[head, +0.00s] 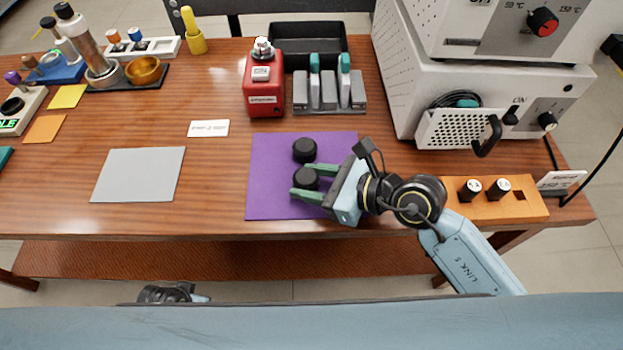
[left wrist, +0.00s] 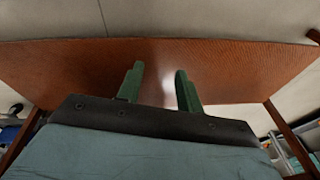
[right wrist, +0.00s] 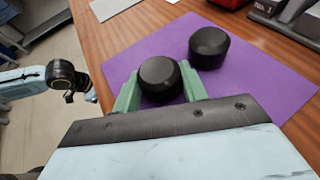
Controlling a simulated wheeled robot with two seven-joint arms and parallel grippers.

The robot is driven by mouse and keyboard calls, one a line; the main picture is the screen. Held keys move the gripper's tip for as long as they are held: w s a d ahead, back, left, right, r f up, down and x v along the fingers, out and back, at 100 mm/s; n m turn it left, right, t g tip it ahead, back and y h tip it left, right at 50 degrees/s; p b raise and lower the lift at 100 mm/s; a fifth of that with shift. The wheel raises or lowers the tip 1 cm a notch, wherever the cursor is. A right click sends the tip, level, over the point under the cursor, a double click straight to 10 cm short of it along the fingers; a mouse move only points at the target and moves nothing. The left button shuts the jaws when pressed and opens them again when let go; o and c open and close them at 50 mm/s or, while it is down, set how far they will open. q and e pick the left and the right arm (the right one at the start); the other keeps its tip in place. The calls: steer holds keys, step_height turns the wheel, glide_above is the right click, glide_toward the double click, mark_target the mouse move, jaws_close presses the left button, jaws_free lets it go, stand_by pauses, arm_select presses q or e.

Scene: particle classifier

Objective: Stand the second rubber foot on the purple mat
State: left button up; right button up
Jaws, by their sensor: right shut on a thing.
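The purple mat (head: 270,195) lies on the table in front of the red device. One black rubber foot (head: 304,150) stands alone on the mat; it also shows in the right wrist view (right wrist: 208,46). My right gripper (head: 302,181) is shut on another black rubber foot (head: 306,179), with a green finger on each side of it. That held foot looks upright in the right wrist view (right wrist: 160,78), over the mat and close to the first one. I cannot tell whether its base touches the mat. My left gripper (left wrist: 158,78) is open and empty, below table height.
A red device (head: 263,85), a rack with grey and green parts (head: 328,92) and a black tray (head: 290,35) stand behind the mat. White oven-like units (head: 470,80) and an orange block (head: 540,208) are at right. A grey mat (head: 138,175) at left is bare.

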arm_select(q)
steer(key=shift+r, duration=0.1)
arm_select(e)
steer(key=shift+f, duration=0.15)
steer(key=o, duration=0.7)
arm_select(q)
steer(key=shift+d, duration=0.1)
arm_select(e)
steer(key=shift+s+d+r, duration=0.1)
steer(key=shift+d+r, duration=0.15)
steer(key=shift+r, duration=0.05)
arm_select(q)
steer(key=f, duration=0.1)
steer(key=s+a+f+p, duration=0.1)
steer(key=s+f, duration=0.1)
steer(key=f, duration=0.1)
steer(key=shift+s+a+p, duration=0.2)
steer(key=shift+a+p, duration=0.2)
arm_select(e)
steer(key=v, duration=1.1)
steer(key=shift+s+d+r, duration=0.15)
steer(key=shift+r, duration=0.05)
